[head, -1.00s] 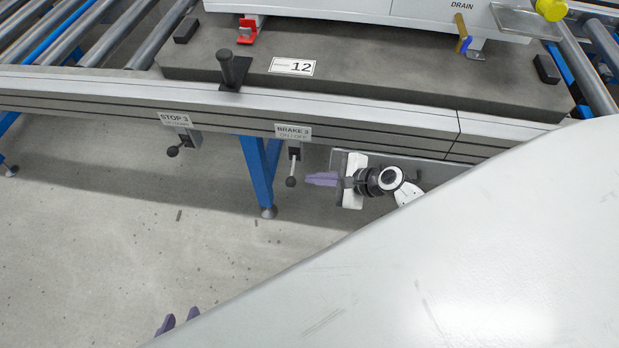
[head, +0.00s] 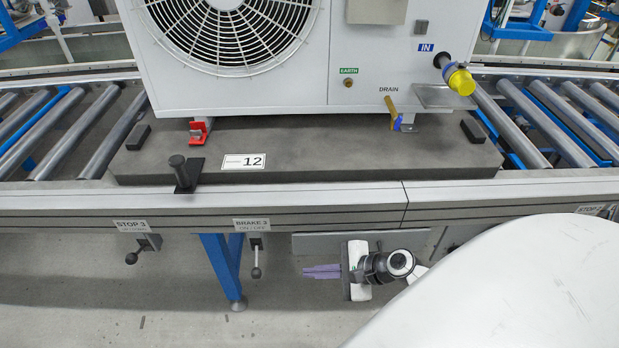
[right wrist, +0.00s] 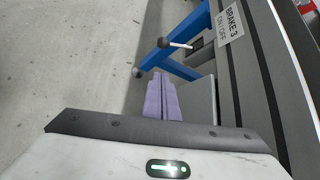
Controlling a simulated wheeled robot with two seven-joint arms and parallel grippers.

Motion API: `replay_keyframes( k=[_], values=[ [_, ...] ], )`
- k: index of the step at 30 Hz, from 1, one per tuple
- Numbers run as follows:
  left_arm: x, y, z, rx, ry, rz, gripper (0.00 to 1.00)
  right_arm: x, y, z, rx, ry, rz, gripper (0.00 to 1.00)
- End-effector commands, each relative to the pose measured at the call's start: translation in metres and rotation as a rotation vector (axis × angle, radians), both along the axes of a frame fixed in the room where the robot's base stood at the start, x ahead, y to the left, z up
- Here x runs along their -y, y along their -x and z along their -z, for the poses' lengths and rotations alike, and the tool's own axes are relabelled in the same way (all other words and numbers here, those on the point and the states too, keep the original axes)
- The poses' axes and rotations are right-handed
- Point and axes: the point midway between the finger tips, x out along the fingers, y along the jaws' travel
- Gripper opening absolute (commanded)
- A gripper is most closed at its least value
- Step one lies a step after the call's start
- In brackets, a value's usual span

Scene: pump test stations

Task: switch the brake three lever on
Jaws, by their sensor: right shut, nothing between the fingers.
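The brake three lever (head: 257,262) hangs below its BRAKE 3 ON / OFF label (head: 252,224) on the front rail. It has a thin rod with a dark ball end, pointing down. In the right wrist view the lever ball (right wrist: 163,42) and the label (right wrist: 229,24) show ahead of the fingers. My right gripper (head: 305,271) has purple fingers, shut and empty, pointing left. It is to the right of the lever at about ball height, with a clear gap. In the right wrist view its fingers (right wrist: 158,80) are together. My left gripper is not in view.
A STOP 3 lever (head: 132,257) with a black ball hangs further left. A blue leg (head: 222,266) stands just left of the brake lever. A grey panel (head: 310,243) lies behind my right gripper. A pump unit on a dark base (head: 330,165) stands above the rail.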

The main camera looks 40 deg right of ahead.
Motion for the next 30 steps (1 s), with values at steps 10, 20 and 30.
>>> replay_keyframes(
  k=[10,20,30],
  values=[
    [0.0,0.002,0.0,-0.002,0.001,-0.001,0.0,-0.079,0.066,0.015,0.205,0.668,-0.618,0.0],
    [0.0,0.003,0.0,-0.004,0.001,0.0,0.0,-0.142,0.109,-0.031,0.601,1.492,-1.289,0.0],
    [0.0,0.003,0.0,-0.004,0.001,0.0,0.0,-0.153,0.111,-0.047,0.696,1.671,-1.374,0.0]
  ],
)
